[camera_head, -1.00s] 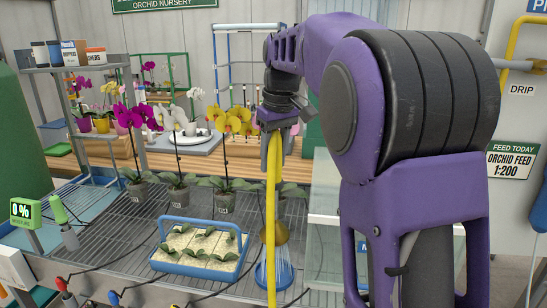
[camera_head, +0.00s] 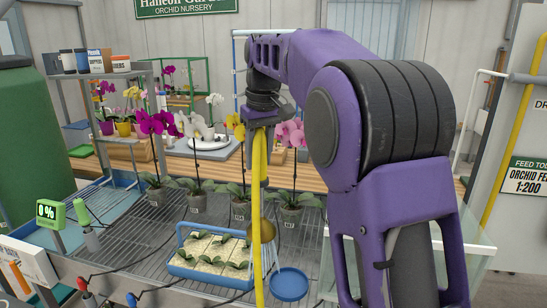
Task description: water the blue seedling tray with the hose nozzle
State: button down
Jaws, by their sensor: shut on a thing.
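The blue seedling tray (camera_head: 183,268) sits on the slatted metal bench, with pale cells, several small green seedlings and a raised blue handle. My gripper (camera_head: 260,122) is above and behind it, shut on the hose nozzle, whose grip is mostly hidden by the hose. The yellow hose (camera_head: 258,175) hangs down in front. The brass nozzle head (camera_head: 267,231) points downward just right of the tray's right end. A faint bluish streak shows below the head; whether water is flowing now is unclear.
A round blue dish (camera_head: 290,284) lies right of the tray. Potted orchids, including a magenta one (camera_head: 157,123), stand behind. A green meter (camera_head: 50,212) reads 0%. Dark cables cross the bench front. A glass-sided case (camera_head: 470,255) stands right.

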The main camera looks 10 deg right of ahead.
jog(key=shift+w+a, duration=0.25)
jog(key=shift+a, duration=0.3)
jog(key=shift+w+a, duration=0.2)
jog(key=shift+a, duration=0.35)
jog(key=shift+w+a, duration=0.3)
jog(key=shift+a, duration=0.35)
jog(key=shift+w+a, duration=0.25)
jog(key=shift+a, duration=0.45)
jog(key=shift+w+a, duration=0.3)
jog(key=shift+a, duration=0.35)
jog(key=w+a, duration=0.3)
jog(key=a, duration=0.4)
jog(key=shift+a, duration=0.4)
dwell(1.9)
